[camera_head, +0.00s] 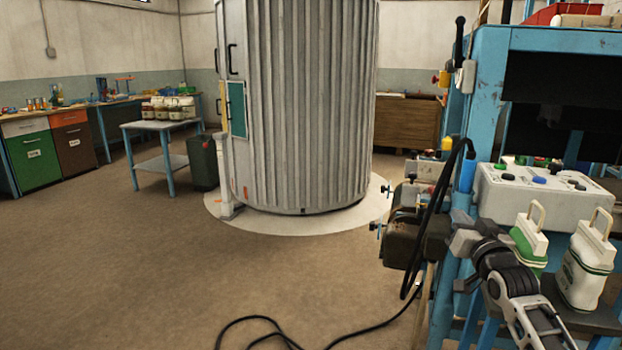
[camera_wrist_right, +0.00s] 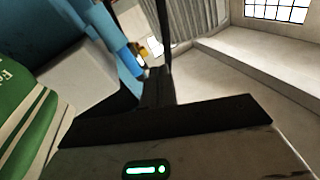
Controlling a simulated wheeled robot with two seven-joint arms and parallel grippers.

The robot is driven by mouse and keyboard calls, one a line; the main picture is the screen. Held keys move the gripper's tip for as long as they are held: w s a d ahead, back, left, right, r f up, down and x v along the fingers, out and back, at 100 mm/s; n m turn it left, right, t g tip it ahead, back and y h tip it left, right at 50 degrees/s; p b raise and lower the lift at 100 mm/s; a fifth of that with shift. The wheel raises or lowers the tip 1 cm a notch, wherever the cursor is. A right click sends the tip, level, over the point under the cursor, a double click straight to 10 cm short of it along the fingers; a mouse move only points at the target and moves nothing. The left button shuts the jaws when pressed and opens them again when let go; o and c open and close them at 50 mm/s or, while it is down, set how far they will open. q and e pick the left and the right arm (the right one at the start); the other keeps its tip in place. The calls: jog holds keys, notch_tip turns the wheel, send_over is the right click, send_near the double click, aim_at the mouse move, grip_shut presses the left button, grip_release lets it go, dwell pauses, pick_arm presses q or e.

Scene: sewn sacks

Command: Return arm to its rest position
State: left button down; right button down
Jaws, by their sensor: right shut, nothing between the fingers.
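My right arm comes in from the lower right in the head view. Its gripper (camera_head: 464,241) is shut and empty, held beside the blue machine frame and left of two sacks. One green and white sack (camera_head: 530,238) with a looped top stands just behind my wrist, partly hidden by it. A second, mostly white sack (camera_head: 587,265) stands to its right. In the right wrist view, a green and white sack (camera_wrist_right: 22,105) fills the left edge, close to my gripper. My left gripper is in neither view.
The blue frame (camera_head: 487,95) carries a white control box (camera_head: 540,195) with coloured buttons. A black cable (camera_head: 432,215) hangs from it, and more cable lies on the floor. A ribbed metal silo (camera_head: 300,110) stands behind. The brown floor (camera_head: 130,260) at left is open.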

notch_tip(320, 180, down, 5)
jog(key=d+n+g+h, duration=0.2)
jog(key=n+g, duration=0.1)
jog(key=n, duration=0.1)
jog(key=s+a+f+n+g+y, duration=0.1)
jog(key=s+a+f, duration=0.4)
jog(key=s+f, duration=0.15)
jog(key=s+a+f+g+y, duration=0.1)
jog(key=s+a+f+y, duration=0.1)
jog(key=s+a+f, duration=0.5)
jog(key=s+a+f+g+y, duration=0.1)
jog(key=s+a+f, duration=0.1)
jog(key=s, duration=0.6)
jog(key=s+a+f+g, duration=0.1)
jog(key=s+a+f, duration=0.2)
jog(key=s, duration=0.5)
jog(key=s+a+f+g+y, duration=0.1)
jog(key=s+a+f, duration=0.1)
jog(key=s, duration=0.6)
jog(key=shift+s+a+f+m+y, duration=0.3)
jog(key=shift+a+f+m, duration=0.1)
jog(key=shift+a, duration=0.45)
jog(key=shift+g, duration=0.3)
